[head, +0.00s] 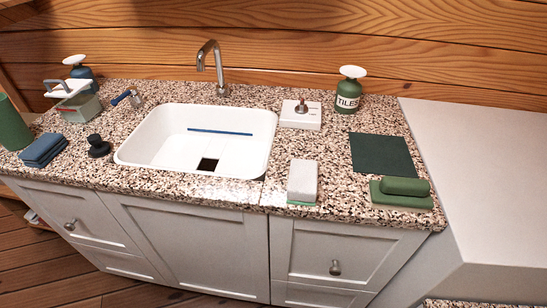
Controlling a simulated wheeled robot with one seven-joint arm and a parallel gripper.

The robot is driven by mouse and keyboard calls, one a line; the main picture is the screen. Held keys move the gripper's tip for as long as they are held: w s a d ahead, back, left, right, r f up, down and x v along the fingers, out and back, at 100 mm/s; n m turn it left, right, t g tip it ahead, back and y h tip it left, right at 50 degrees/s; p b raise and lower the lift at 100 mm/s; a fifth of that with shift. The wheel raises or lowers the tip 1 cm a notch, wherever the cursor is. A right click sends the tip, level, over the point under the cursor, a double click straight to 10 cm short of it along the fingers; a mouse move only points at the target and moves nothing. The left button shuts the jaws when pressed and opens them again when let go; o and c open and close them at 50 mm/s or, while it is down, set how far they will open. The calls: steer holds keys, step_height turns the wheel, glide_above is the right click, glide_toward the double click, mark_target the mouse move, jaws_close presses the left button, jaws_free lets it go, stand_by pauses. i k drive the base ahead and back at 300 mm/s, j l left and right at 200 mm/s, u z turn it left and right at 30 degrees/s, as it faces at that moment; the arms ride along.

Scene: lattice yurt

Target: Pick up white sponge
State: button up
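The white sponge (302,178) is most likely the pale, upright-looking block near the front edge of the speckled counter, just right of the sink. A thin green strip shows along its bottom edge. It has bare counter on either side. My gripper is not in view, and nothing is seen touching the block.
Left of the block is a white sink (128,157) with a tap (212,62). To its right are a green block on a pad (402,190) and a dark green mat (382,153). Behind stand a white knobbed box (300,118) and a green "TILES" bottle (349,98).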

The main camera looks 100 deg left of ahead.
mark_target(303, 183)
steer(key=u, duration=1.9)
